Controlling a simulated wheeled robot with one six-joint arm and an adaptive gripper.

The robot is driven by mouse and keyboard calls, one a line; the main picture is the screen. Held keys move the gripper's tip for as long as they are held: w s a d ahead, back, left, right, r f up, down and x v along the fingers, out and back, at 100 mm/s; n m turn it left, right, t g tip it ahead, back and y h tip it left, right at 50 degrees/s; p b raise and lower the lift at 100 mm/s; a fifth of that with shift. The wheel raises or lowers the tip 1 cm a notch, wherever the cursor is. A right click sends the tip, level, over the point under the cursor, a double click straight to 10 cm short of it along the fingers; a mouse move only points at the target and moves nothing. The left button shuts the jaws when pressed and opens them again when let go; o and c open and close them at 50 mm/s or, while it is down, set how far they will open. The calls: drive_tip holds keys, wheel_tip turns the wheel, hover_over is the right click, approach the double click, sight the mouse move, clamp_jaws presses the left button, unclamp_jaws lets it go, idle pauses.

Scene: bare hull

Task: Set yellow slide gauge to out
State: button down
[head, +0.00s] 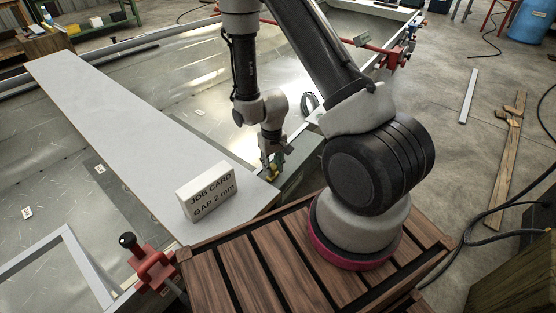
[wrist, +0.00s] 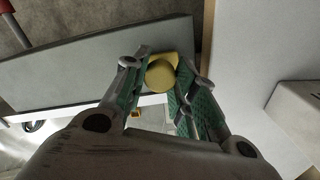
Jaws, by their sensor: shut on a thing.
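My gripper (wrist: 162,82) is shut on the yellow slide gauge (wrist: 161,72); the fingers with green pads stand on either side of its rounded yellow knob. In the head view the gripper (head: 272,166) points down at the near right end of the long white board, and a bit of the yellow gauge (head: 274,174) shows between the fingers. The gauge's slide and any scale or out mark are hidden by the fingers, so I cannot tell its setting.
A white job card block (head: 206,190) reading "GAP 2 mm" stands on the white board (head: 110,120), left of the gripper. A red clamp (head: 152,268) grips the near edge. Another red clamp (head: 397,55) is at the far right. Wooden planks (head: 508,160) lie on the floor at right.

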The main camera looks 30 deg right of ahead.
drive_tip(key=shift+s+a, duration=0.1)
drive_tip(key=c, duration=1.1)
unclamp_jaws()
drive_tip(key=shift+a, duration=0.15)
wheel_tip(320, 180, up, 12)
